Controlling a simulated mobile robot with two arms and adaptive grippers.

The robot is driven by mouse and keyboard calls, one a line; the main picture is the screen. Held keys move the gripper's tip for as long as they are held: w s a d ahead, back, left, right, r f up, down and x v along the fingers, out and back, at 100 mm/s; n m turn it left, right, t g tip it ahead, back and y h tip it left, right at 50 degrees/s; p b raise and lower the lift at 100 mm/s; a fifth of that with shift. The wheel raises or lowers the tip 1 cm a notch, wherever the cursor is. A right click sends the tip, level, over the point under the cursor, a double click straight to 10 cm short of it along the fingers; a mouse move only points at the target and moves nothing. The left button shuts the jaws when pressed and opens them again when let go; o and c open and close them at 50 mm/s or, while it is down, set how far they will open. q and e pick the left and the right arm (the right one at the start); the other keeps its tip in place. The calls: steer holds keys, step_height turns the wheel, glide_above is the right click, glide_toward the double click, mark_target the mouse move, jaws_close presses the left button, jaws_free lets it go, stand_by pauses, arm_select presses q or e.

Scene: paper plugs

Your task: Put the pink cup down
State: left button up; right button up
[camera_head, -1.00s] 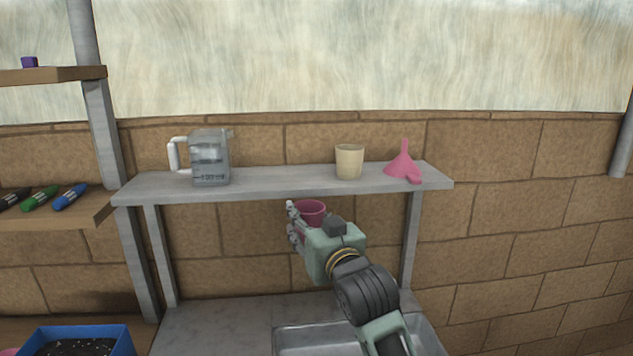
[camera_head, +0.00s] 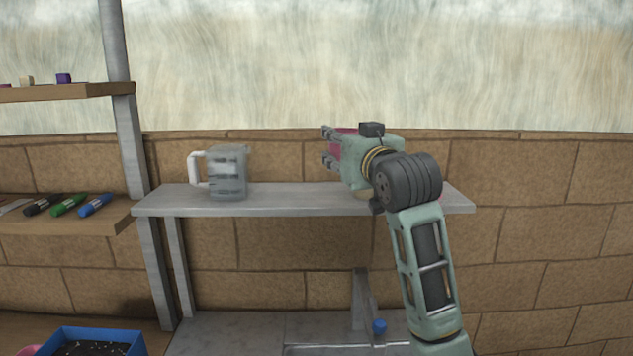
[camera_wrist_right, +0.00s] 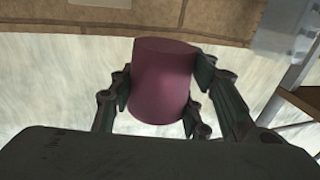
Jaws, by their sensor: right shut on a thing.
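The pink cup (camera_head: 346,144) is held in my right gripper (camera_head: 331,148), above the grey shelf (camera_head: 290,199) in the head view. The gripper body hides much of the cup there. In the right wrist view the pink cup (camera_wrist_right: 161,82) sits between the two fingers of my right gripper (camera_wrist_right: 157,95), which touch it on both sides. The cup appears clear of the shelf surface. My left gripper is not in view.
A clear measuring jug (camera_head: 228,172) stands on the left part of the shelf. My right arm hides most of the shelf's right part, where a beige cup barely shows. Shelf space between the jug and my gripper is free. Markers (camera_head: 69,205) lie on a wooden shelf at left.

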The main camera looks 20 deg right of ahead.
steer(key=w+a+f, duration=0.1)
steer(key=w, duration=0.1)
steer(key=w+a+f+p, duration=0.1)
steer(key=w+f, duration=0.1)
steer(key=w, duration=0.1)
steer(key=w+a+f+p, duration=0.1)
steer(key=w+f, duration=0.1)
steer(key=shift+w+a, duration=0.35)
steer(key=shift+w+a+f, duration=0.1)
steer(key=shift+w+f, duration=0.05)
step_height(320, 180, down, 3)
steer(key=shift+f+p, duration=0.15)
steer(key=shift+p, duration=0.75)
steer(key=shift+f, duration=0.3)
steer(key=shift+f, duration=0.15)
steer(key=o, duration=1.1)
